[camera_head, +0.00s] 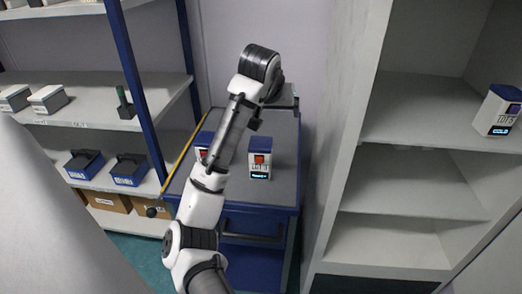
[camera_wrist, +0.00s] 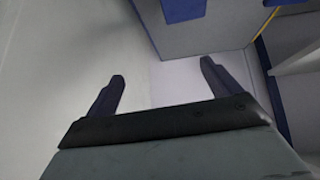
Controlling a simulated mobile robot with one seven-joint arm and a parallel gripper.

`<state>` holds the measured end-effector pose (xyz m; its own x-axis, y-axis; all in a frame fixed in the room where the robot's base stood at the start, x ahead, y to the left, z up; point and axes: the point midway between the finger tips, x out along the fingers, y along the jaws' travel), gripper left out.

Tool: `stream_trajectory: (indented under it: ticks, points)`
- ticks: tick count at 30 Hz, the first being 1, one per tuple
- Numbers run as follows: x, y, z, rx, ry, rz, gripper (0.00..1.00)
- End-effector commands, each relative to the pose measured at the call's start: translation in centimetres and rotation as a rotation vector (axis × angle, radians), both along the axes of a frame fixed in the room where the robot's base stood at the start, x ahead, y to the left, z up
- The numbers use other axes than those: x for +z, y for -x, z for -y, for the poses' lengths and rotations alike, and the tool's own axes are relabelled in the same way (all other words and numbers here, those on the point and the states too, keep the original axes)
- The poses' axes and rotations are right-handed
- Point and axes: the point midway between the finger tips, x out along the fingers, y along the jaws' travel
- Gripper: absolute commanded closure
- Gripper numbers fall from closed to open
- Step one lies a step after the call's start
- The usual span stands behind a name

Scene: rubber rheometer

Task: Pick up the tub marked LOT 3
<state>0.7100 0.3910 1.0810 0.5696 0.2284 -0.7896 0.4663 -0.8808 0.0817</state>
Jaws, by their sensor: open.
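Three white tubs with dark blue lids show in the head view. One tub (camera_head: 259,165) with a red patch stands upright on the blue cabinet's grey top; its mark looks like LOT 1. A second tub (camera_head: 202,152) stands on the same top, mostly hidden behind my arm, its mark unreadable. A third tub (camera_head: 496,112) stands on the right-hand shelf; its mark ends in a digit like 3 or 5, too small to be sure. My gripper (camera_wrist: 162,72) is open and empty in the wrist view, with no tub between its fingers.
The blue cabinet (camera_head: 284,190) stands between a left rack (camera_head: 95,97) and a right pale shelf unit (camera_head: 420,108). The left rack holds grey boxes (camera_head: 48,98), blue bins (camera_head: 130,170) and a green-handled item (camera_head: 124,103). The right unit's lower shelves are clear.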

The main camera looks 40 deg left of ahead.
Motion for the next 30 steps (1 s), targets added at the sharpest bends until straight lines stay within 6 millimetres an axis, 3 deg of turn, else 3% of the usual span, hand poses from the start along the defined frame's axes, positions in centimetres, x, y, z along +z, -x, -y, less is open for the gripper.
stream_trajectory:
  ticks: [3,7,18,30]
  points:
    - [-1.7,2.7,-1.2,0.049,0.041,-0.184,0.11]
    - [-3.1,3.8,-1.6,0.068,0.063,-0.265,0.11]
    - [-9.6,1.6,-2.8,0.067,0.067,-0.269,0.11]
    - [-12.3,0.3,-4.3,0.07,0.064,-0.274,0.11]
